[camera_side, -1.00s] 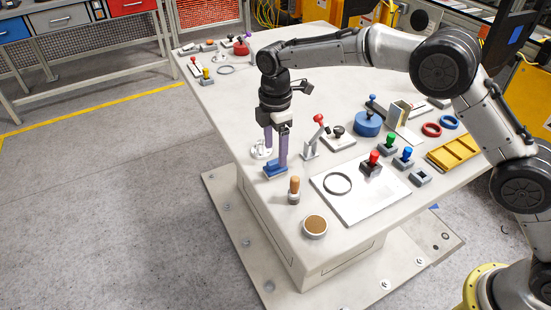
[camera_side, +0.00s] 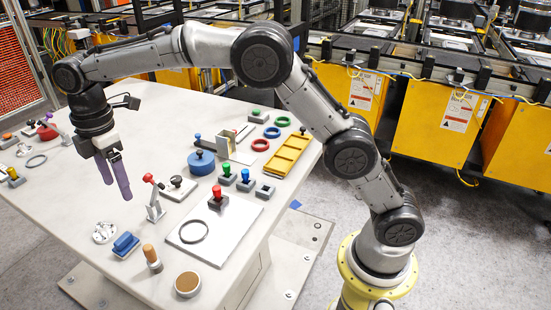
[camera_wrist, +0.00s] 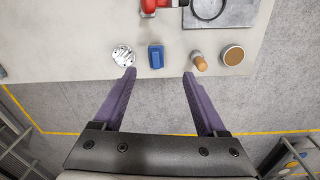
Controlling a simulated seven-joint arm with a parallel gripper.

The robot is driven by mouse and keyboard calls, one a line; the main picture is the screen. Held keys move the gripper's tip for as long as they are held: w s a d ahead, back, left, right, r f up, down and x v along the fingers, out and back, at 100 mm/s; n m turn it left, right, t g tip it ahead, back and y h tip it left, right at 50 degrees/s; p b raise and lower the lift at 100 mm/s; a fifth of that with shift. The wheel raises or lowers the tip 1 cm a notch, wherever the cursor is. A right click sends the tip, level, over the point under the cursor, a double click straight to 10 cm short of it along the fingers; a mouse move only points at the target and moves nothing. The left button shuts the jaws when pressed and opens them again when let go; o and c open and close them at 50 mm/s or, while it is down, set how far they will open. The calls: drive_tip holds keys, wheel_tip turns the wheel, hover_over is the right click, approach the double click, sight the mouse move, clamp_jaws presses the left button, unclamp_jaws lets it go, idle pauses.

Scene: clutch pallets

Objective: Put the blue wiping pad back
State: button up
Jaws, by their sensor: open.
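The blue wiping pad (camera_side: 125,244) lies on the pale table near its front left edge, and nothing holds it. It also shows in the wrist view (camera_wrist: 156,57), between and beyond my fingertips. A silver disc with small studs (camera_side: 104,232) is on its left and a wooden-handled tool (camera_side: 152,258) on its right, both apart from it. My gripper (camera_side: 117,188), with two purple fingers, is open and empty, raised above the table and clear of the pad. In the wrist view my gripper (camera_wrist: 160,74) shows a wide gap.
A red-handled lever clamp (camera_side: 154,198) stands close to my gripper. A white plate (camera_side: 228,240) bears a black ring and a red-knobbed block. A round brown-topped pot (camera_side: 187,283) is at the front edge. Bare table (camera_side: 60,205) lies to the left.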

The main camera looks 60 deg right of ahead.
drive_tip(key=s+d+r+m+t, duration=0.1)
drive_tip(key=s+d+r+m, duration=0.35)
drive_tip(key=s+d, duration=0.35)
drive_tip(key=s+d+r+m+t, duration=0.2)
drive_tip(key=s+d+r+m, duration=0.3)
drive_tip(key=s, duration=0.4)
drive_tip(key=s+d+f+m+t, duration=0.1)
drive_tip(key=s+d+f+m, duration=0.2)
drive_tip(key=s, duration=0.5)
drive_tip(key=s+d+f+m+t, duration=0.1)
drive_tip(key=s+d+f+m, duration=0.2)
drive_tip(key=s, duration=0.6)
drive_tip(key=shift+m, duration=0.35)
